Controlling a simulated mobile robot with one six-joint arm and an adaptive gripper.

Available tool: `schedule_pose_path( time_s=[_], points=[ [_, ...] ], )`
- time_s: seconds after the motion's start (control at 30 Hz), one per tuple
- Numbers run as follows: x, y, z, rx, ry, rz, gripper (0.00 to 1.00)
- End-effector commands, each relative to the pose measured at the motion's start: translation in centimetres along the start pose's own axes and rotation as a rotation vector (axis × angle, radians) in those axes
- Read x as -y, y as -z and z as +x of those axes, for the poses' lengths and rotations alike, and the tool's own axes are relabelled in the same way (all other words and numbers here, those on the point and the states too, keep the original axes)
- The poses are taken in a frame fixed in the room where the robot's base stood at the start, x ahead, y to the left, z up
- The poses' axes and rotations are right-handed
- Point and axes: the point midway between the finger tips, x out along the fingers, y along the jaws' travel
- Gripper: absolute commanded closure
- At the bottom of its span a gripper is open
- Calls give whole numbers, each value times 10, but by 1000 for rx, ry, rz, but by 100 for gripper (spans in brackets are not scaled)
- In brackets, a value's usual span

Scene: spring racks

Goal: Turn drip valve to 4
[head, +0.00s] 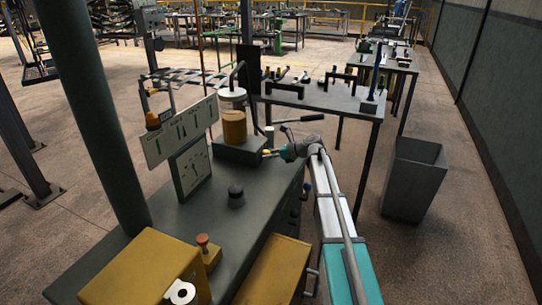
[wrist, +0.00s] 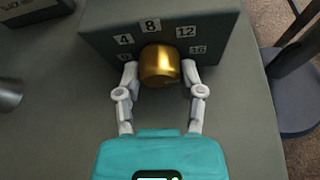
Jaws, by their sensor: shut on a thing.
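The drip valve is a brass knob (wrist: 160,65) on the face of a dark grey box (wrist: 100,22). Number plates stand around the knob: 4 (wrist: 124,39) at upper left, 8 (wrist: 150,25) above, 12 (wrist: 186,31) at upper right and 16 (wrist: 198,50) at right. A partly hidden plate sits below the 4. My gripper (wrist: 160,78) is shut on the knob, one finger on each side. I see no pointer mark on the knob, so its setting cannot be read. In the head view my gripper (head: 273,153) reaches the box (head: 240,152) from the right.
The box stands on a dark bench (head: 215,225) with an amber cylinder (head: 234,127) on it. A gauge panel (head: 190,165), a black knob (head: 236,195) and a yellow housing (head: 150,270) are on the bench too. A grey bin (head: 413,180) stands on the floor at right.

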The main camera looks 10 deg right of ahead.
Motion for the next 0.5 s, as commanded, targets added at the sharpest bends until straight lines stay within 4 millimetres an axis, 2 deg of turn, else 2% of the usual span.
schedule_pose_path(
  time_s=[0.03, 0.5],
  points=[
    [4, 2, -7, 0, -1, 1, 97],
    [-2, 0, 1, -2, 1, -12, 98]
  ],
)
